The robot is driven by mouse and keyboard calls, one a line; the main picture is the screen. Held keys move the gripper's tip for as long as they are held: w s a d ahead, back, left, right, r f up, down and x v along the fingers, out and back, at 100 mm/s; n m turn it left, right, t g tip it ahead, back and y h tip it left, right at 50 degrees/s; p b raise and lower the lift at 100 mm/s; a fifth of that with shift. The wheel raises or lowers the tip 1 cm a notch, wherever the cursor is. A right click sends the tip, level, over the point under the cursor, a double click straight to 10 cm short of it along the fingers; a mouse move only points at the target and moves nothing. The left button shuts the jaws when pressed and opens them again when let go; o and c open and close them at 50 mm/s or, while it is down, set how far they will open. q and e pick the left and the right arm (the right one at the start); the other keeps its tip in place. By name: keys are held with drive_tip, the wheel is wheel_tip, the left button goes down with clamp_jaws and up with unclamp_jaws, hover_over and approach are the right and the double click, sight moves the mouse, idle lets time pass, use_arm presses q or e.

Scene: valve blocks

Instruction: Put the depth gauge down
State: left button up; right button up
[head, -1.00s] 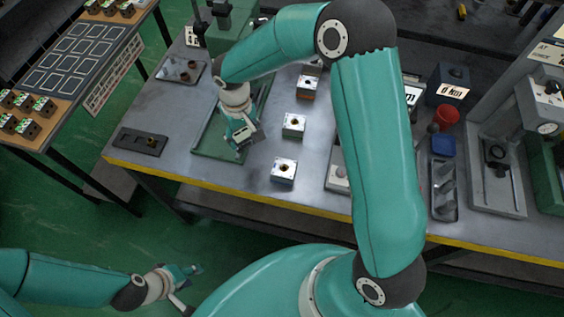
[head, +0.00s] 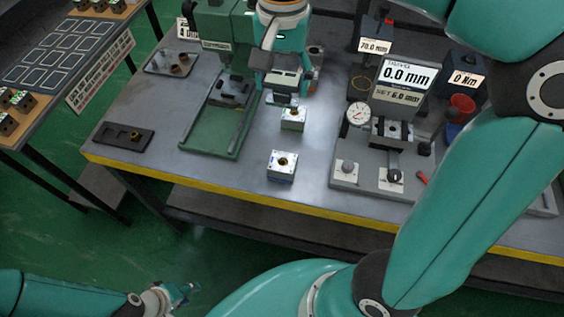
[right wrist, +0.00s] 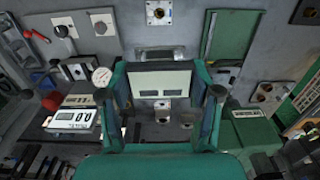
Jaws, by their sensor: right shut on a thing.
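The depth gauge (right wrist: 160,80), a pale flat body with a dark bar beside it, sits between the fingers of my right gripper (right wrist: 162,96) in the right wrist view. In the head view my right gripper (head: 284,82) hangs over the bench beside the green press, shut on the gauge. The gauge's grey lower end (head: 283,99) shows just behind a valve block (head: 293,119); I cannot tell if they touch. Another valve block (head: 282,166) stands nearer the front edge. My left gripper (head: 184,293) is low at the left, away from the bench; its finger opening is unclear.
The green press (head: 212,130) stands left of the blocks. A measuring station (head: 370,178) with a dial and a 0.0 mm display (head: 408,76) stands right. A dark tray (head: 123,136) lies at front left. Bare bench surrounds the front block.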

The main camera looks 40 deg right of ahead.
sight(283, 100)
wheel_tip(283, 100, down, 19)
drive_tip(key=shift+f+b, duration=0.2)
drive_tip(key=shift+b, duration=0.6)
drive_tip(key=shift+f+b, duration=0.4)
drive_tip(key=shift+f, duration=0.05)
drive_tip(key=o, duration=1.2)
drive_tip(key=shift+r, duration=0.1)
drive_tip(key=shift+o, duration=0.2)
drive_tip(key=shift+r+p, duration=0.6)
drive_tip(key=shift+p, duration=0.05)
wheel_tip(283, 100, up, 12)
drive_tip(key=shift+f, duration=0.25)
